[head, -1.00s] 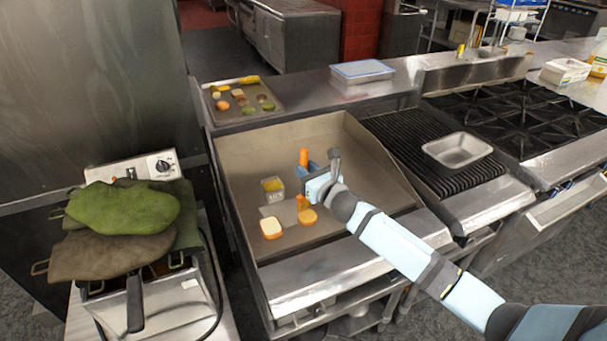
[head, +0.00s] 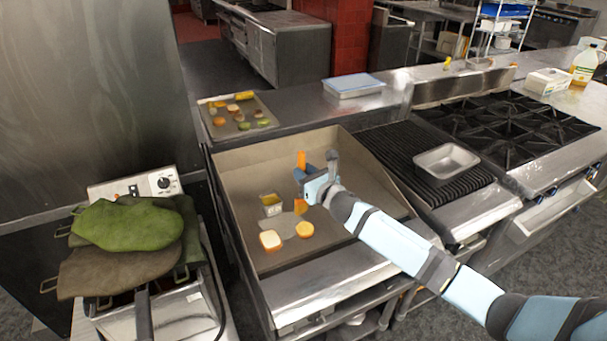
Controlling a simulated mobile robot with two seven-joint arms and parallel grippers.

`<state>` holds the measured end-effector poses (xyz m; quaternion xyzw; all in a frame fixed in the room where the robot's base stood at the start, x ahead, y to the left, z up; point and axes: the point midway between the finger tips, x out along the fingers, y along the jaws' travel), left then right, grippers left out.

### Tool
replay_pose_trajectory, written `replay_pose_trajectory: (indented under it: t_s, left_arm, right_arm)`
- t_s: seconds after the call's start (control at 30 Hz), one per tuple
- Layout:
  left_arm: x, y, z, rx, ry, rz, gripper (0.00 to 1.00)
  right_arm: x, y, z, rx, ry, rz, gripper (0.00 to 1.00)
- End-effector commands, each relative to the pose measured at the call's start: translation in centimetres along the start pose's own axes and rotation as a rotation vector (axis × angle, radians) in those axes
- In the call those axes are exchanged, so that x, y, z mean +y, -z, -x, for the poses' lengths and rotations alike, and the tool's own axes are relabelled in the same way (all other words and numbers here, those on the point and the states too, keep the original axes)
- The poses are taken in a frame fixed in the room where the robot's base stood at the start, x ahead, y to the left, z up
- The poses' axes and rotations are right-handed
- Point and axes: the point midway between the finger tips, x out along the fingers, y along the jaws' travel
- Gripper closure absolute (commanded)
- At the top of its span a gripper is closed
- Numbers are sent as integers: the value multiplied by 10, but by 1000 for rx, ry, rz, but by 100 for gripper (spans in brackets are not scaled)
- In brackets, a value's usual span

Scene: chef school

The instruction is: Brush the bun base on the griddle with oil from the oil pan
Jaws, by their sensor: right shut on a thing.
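Two round bun pieces lie on the griddle (head: 345,225). One bun piece (head: 270,240) is pale on top with an orange-brown edge. The other bun piece (head: 305,230) is more orange and lies to its right. I cannot tell for sure which is the bun base. My right gripper (head: 308,186) is shut on a brush with an orange handle (head: 301,160), held upright. My left gripper is out of view.
A tray (head: 218,132) with several food pieces sits on the counter behind the griddle. A grill with a metal pan (head: 447,160) stands to the right. A fryer with green and brown mitts (head: 125,225) on it stands to the left. The griddle's front is clear.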

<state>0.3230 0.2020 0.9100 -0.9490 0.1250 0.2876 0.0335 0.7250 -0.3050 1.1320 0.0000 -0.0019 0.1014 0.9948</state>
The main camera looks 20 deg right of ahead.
Motion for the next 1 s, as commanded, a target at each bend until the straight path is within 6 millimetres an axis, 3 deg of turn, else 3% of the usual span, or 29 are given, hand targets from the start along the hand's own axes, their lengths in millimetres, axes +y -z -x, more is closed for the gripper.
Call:
replay_pose_trajectory:
  t_s: [0.4, 1.0]
  left_arm:
    - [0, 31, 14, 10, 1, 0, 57]
    - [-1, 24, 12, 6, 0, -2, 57]
  right_arm:
    - [0, -34, 0, -1, -1, 2, 100]
    - [0, -80, 0, -1, -1, 1, 100]
